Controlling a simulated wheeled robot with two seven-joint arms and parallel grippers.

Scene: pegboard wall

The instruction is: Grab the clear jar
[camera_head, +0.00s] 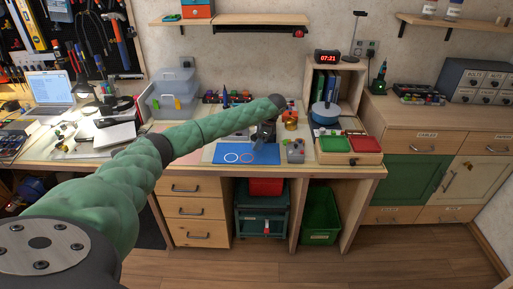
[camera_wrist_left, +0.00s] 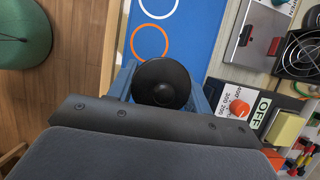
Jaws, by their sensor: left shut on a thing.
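My left gripper (camera_head: 260,142) is over the right part of the blue mat (camera_head: 220,153) on the workbench, with its fingers pointing down. In the left wrist view, its blue fingers (camera_wrist_left: 160,88) are shut on a round black-topped thing (camera_wrist_left: 161,82). The black top hides the sides, so I cannot tell if this is the clear jar. No clear jar is plainly visible elsewhere. The mat also shows in the wrist view (camera_wrist_left: 196,45), with a white ring and an orange ring just beyond the held thing. My right gripper is out of view.
The mat's left part is clear.

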